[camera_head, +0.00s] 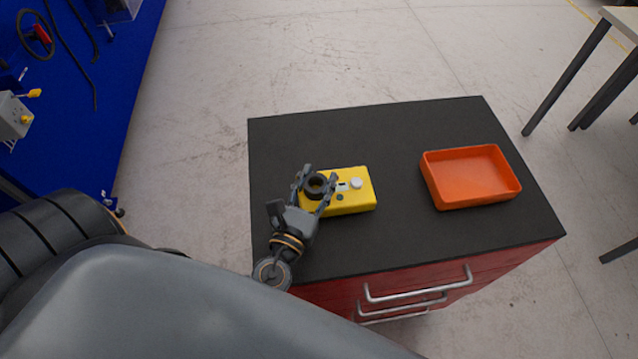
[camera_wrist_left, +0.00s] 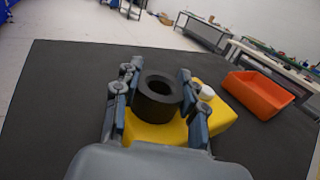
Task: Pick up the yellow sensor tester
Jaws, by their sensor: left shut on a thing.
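The yellow sensor tester (camera_head: 358,200) is on the dark top of the cabinet, left of the orange tray. It is a yellow box with a thick black ring (camera_head: 318,184) on its left end and light round parts beside the ring. It also shows in the left wrist view (camera_wrist_left: 150,133). My left gripper (camera_head: 314,186) is at the tester's left end, one finger on each side of the black ring, shut on the tester at this ring. I cannot tell whether the tester's underside touches the cabinet top. My right gripper is not in view.
An orange tray (camera_head: 470,177), empty, stands to the right on the cabinet top (camera_head: 400,118). The red cabinet front (camera_head: 420,294) has metal handles. The rear of the top is clear. A table (camera_head: 621,22) stands far right, and a blue panel with tools (camera_head: 75,95) is at the left.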

